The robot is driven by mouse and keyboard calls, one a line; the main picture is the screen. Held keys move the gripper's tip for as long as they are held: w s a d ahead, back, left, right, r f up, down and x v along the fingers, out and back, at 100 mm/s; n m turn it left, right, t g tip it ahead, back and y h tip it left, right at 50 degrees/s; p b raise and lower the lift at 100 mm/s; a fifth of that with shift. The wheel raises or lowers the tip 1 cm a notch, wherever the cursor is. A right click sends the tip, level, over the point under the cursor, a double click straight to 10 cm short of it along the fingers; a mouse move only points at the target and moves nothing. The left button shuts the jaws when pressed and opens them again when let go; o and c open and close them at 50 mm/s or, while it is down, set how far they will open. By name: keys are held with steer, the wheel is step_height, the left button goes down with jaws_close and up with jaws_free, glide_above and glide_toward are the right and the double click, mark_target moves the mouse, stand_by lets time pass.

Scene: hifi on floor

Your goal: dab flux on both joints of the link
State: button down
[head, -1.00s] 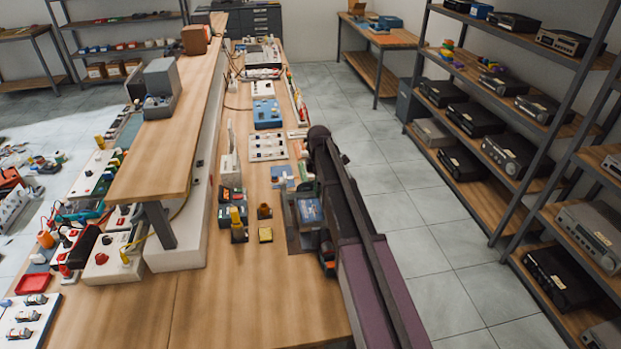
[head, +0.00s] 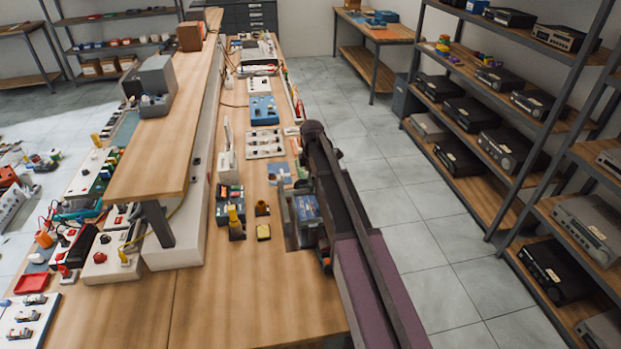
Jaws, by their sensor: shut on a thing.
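My arm runs from the lower right along the right edge of the workbench (head: 225,300), and its far end is near the bench's middle. My gripper is hidden behind the arm. Just left of the arm's end lies a blue flat piece (head: 278,166) with small pale parts on it, too small to make out. I cannot tell whether the link or its joints are among them. A small brown pot (head: 262,208) stands nearer, possibly the flux. A yellow-topped bottle or tool (head: 236,220) stands upright in a dark holder to its left.
A grey tray with a blue box (head: 305,207) sits beside the arm. A white strip with terminals (head: 265,143) lies beyond. A raised shelf (head: 150,170) borders the left. The bench's near part is bare.

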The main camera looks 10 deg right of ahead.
mark_target(311, 191)
steer(key=shift+f, duration=0.15)
steer(key=shift+f+b, duration=2.2)
steer(key=shift+b, duration=0.15)
steer(key=shift+f+b, duration=0.4)
stand_by(1.5)
steer(key=shift+a+r, duration=0.1)
steer(key=shift+r, duration=0.05)
steer(key=shift+r+p, duration=2.1)
steer(key=shift+p, duration=0.2)
